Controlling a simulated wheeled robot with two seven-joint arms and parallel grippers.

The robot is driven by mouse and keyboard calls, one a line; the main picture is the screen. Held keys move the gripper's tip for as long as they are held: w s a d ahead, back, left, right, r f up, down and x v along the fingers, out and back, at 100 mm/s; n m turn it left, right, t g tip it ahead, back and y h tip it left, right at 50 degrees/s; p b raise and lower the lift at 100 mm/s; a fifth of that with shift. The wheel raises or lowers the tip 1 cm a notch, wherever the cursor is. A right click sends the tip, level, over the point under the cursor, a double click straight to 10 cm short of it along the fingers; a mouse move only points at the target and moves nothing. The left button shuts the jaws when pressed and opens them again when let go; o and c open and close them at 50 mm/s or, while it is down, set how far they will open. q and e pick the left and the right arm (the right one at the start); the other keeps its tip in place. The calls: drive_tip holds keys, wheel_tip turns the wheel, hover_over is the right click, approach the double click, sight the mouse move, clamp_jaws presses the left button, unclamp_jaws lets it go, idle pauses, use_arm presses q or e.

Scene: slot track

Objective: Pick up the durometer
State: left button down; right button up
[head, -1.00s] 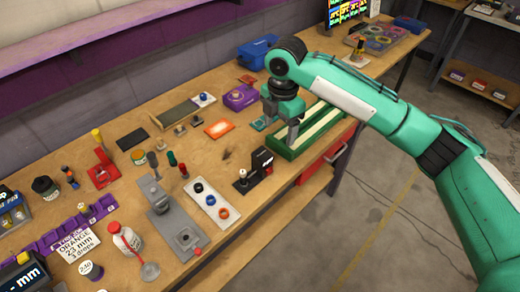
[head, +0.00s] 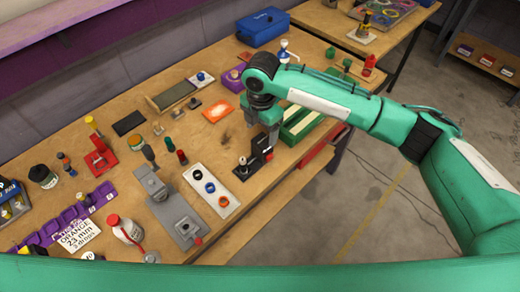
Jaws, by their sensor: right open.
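The durometer appears to be the small black device with a white label (head: 258,150), standing upright near the front edge of the wooden bench, in the middle of the head view. My right gripper (head: 264,126) points down just behind and above it, overlapping its upper part in the picture. The gripper's jaws are open. I cannot tell whether the fingers touch the device or are around it. My left gripper is not in view.
A small black-based post (head: 243,168) stands just left of the device. A white plate with coloured rings (head: 222,202) and a grey metal fixture (head: 178,218) lie further left.

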sight(261, 141)
wheel_tip(261, 141, down, 4)
drive_tip(key=shift+r+p, duration=0.1)
drive_tip(key=shift+p, duration=0.3)
drive_tip(key=shift+r, duration=0.1)
clamp_jaws()
wheel_tip(261, 141, up, 20)
drive_tip(key=b, duration=0.3)
idle(0.5)
drive_tip(key=shift+f+b, duration=1.9)
drive_tip(key=shift+f, duration=7.95)
